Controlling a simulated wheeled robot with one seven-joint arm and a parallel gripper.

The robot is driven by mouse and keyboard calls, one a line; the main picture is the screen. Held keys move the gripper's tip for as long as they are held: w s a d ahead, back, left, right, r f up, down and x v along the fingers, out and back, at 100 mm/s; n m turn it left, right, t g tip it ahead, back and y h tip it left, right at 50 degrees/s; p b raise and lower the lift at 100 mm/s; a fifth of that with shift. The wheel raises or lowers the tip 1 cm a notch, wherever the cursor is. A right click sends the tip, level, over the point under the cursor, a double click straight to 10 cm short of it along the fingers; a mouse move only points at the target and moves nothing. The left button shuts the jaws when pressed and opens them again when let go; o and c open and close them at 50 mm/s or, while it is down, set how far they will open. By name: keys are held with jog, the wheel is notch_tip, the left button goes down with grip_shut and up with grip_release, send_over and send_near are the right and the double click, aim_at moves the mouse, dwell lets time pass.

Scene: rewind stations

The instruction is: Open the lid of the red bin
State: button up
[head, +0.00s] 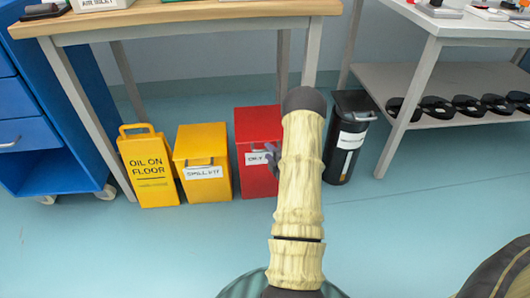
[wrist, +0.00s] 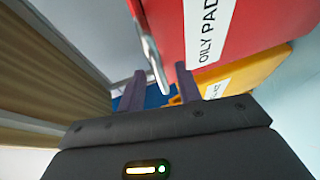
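The red bin (head: 257,182) stands on the floor under the bench, its lid (head: 256,122) down. A white label and a silver handle (head: 259,145) show on its front; my arm covers its right side. In the wrist view the red bin (wrist: 255,25) fills the upper right, with its label partly cut off. My gripper (wrist: 160,72) is open, its two dark fingers apart. The silver handle bar (wrist: 153,62) shows between the fingers; I cannot tell whether either finger touches it. In the head view my gripper is mostly hidden behind my arm.
A yellow spill kit bin (head: 203,165) and a yellow floor sign (head: 149,170) stand left of the red bin. A black bin (head: 348,140) stands to its right. The wooden bench (head: 190,18) is above. The floor in front is clear.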

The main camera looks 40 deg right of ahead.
jog(key=b+x, duration=0.1)
jog(key=x, duration=0.3)
grip_shut()
jog(key=shift+s+r, duration=0.1)
